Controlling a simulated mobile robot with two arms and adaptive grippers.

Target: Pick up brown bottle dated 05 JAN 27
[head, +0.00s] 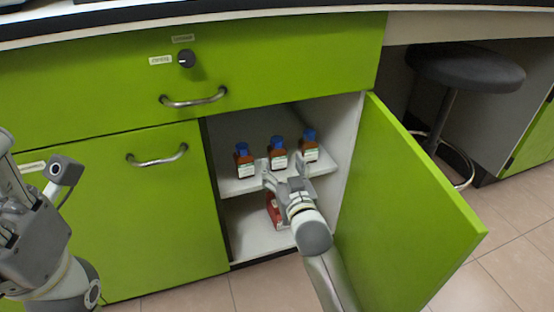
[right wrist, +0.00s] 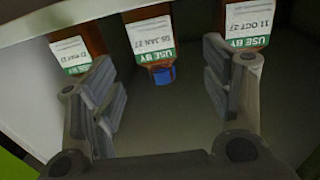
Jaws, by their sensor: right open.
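Three brown bottles with blue caps and white-green labels stand in a row on the upper shelf (head: 240,187) of the open cabinet. The middle bottle (head: 277,153) reads 05 JAN 27 in the right wrist view, where it shows upside down (right wrist: 150,35) with its blue cap (right wrist: 163,75). My right gripper (head: 283,178) is open and empty in front of the middle bottle. In the wrist view its fingers (right wrist: 163,88) spread to either side of that bottle's cap, apart from it. My left gripper (head: 15,225) is at the left edge, its fingers unclear.
Bottles stand close on both sides: one at the left (head: 244,160) and one at the right (head: 309,146), one reading 11 OCT 27 (right wrist: 247,25). A red object (head: 274,208) lies on the lower shelf. The green door (head: 400,210) stands open at right.

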